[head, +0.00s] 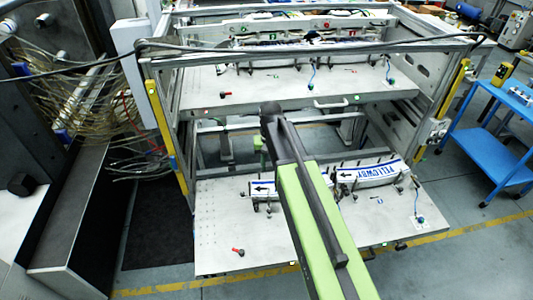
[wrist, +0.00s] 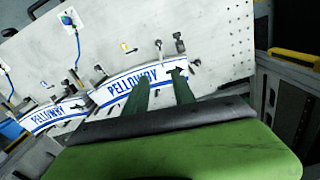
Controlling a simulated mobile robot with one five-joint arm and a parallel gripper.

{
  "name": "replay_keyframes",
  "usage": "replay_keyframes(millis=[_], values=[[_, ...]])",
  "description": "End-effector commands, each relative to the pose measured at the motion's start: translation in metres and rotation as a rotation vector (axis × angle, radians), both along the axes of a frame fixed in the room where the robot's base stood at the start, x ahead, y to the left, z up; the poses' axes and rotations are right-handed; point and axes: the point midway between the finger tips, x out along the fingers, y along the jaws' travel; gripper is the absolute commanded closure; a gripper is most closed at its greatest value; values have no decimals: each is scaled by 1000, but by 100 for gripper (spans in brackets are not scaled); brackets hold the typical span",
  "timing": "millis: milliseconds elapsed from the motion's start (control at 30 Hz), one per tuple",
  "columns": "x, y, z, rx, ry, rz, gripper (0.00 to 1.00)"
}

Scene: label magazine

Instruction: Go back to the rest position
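My gripper (wrist: 160,80) shows in the wrist view with its two dark green fingers apart and nothing visible between them. The fingertips overlap the lower edge of a white label stack (wrist: 120,88) with blue lettering; I cannot tell whether they touch it. A second label stack (wrist: 50,118) lies to its left. In the head view my green arm reaches over the lower drawer plate (head: 220,225) and hides part of it. A label stack (head: 368,173) lies right of the arm and another (head: 263,190) shows partly at its left. The gripper itself is hidden there.
The metal magazine frame has an upper shelf (head: 200,90) with more stacks above the pulled-out lower plate. Yellow guards (head: 166,135) flank it. A blue cart (head: 490,140) stands at right, hoses and a dark cabinet at left. Open floor (head: 455,265) lies at front right.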

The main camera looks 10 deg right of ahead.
Motion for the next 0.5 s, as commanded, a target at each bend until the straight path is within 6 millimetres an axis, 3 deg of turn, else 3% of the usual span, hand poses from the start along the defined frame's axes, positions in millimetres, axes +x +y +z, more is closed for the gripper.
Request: replay_keyframes(millis=[133,300,400,500], values=[[-13,-9,-48,0,0,-13,69],[-83,-23,-105,0,0,9,69],[-115,-27,-111,0,0,52,69],[-131,-27,-104,0,0,95,69]])
